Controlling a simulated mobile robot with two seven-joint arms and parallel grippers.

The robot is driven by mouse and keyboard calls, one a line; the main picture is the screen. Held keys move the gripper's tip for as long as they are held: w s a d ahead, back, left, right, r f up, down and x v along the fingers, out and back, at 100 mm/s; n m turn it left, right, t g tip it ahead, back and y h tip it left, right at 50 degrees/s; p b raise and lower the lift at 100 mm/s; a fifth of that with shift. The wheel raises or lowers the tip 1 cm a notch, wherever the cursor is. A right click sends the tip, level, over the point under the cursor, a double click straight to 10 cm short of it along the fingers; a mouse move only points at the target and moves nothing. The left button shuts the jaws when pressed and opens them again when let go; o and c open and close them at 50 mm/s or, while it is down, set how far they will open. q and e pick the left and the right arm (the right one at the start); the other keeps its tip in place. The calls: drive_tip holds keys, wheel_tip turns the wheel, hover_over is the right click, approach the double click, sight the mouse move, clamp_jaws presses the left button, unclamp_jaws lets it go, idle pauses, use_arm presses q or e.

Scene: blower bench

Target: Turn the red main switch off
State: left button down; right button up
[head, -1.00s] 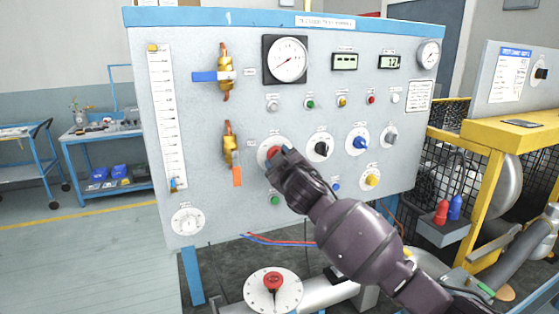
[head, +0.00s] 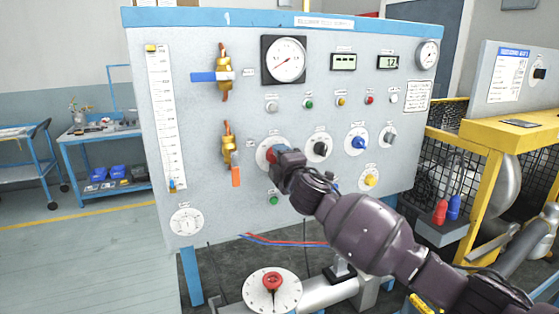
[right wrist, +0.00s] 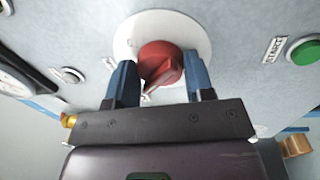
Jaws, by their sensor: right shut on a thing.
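The red main switch (head: 270,153) is a round red knob on a white disc in the lower middle of the grey panel (head: 215,195). My right gripper (head: 279,157) is at it and covers its right side in the head view. In the right wrist view the red knob (right wrist: 160,60) sits between the two blue fingers of the right gripper (right wrist: 161,75), which is shut on it. A pale mark shows at the knob's lower edge; its exact setting is hard to read. My left gripper is in neither view.
Right of the switch are a black knob (head: 319,148) and a blue knob (head: 357,142). An orange-handled valve (head: 235,172) is close on the left. A green button (head: 273,200) is below.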

drive_tip(key=shift+n, duration=0.5)
drive_tip(key=o, duration=0.9)
drive_tip(key=b+v, duration=0.1)
drive_tip(key=v, duration=1)
drive_tip(key=shift+b, duration=0.35)
drive_tip(key=shift+w, duration=0.1)
